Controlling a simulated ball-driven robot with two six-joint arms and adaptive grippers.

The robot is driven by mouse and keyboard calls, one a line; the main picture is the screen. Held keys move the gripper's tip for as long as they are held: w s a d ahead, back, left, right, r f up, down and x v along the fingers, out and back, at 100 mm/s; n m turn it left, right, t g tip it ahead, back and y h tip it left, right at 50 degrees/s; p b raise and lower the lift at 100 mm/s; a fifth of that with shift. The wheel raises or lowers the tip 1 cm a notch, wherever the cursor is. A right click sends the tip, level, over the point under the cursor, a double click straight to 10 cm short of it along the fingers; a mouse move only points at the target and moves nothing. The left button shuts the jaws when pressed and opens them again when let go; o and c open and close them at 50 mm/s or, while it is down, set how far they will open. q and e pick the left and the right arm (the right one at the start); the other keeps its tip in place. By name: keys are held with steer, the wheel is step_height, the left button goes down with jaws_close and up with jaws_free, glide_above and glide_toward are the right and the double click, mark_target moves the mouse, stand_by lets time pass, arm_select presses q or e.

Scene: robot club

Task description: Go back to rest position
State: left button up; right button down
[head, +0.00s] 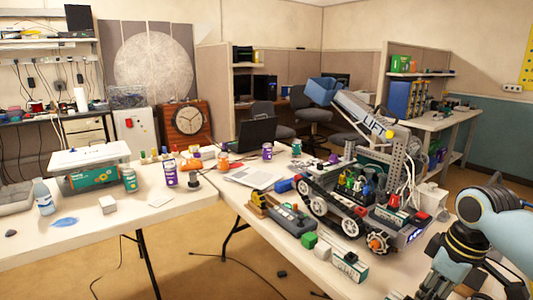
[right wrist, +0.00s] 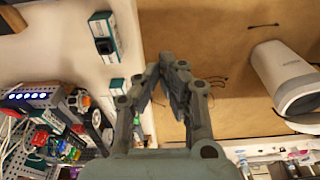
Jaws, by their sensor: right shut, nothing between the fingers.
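My right arm comes in at the lower right of the head view, beside the front right edge of the table (head: 224,222). Its gripper is not clearly visible there. In the right wrist view my right gripper (right wrist: 168,76) has its fingers together with nothing between them. It shows over the table's edge, with white tabletop (right wrist: 70,50) to the left and brown floor (right wrist: 210,35) to the right. My left gripper is not in view.
A wheeled robot model (head: 345,205) with a raised "LIFT" arm stands on the table near my right arm. Small boxes (head: 348,265) lie near the front edge. A laptop (head: 256,135) and a clock (head: 187,118) are farther back. Floor shows in front of the tables.

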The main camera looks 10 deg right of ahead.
steer(key=s+a+f+m+g+b, duration=0.1)
steer(key=s+f+b, duration=0.2)
steer(key=s+f, duration=0.5)
steer(key=s+a+f+g+b, duration=0.1)
steer(key=s+f+b, duration=0.3)
steer(key=f, duration=0.9)
steer(key=s+a+f+m+g+b, duration=0.1)
steer(key=s+f+b, duration=0.2)
steer(key=s+f, duration=0.5)
steer(key=s+a+f+m+t+h+b, duration=0.1)
steer(key=s+f+b, duration=0.5)
steer(key=s+f, duration=1.4)
steer(key=shift+a+f+m+t+h, duration=0.3)
steer(key=shift+a+f+m+t, duration=0.6)
steer(key=shift+f, duration=1.2)
steer(key=shift+a, duration=0.15)
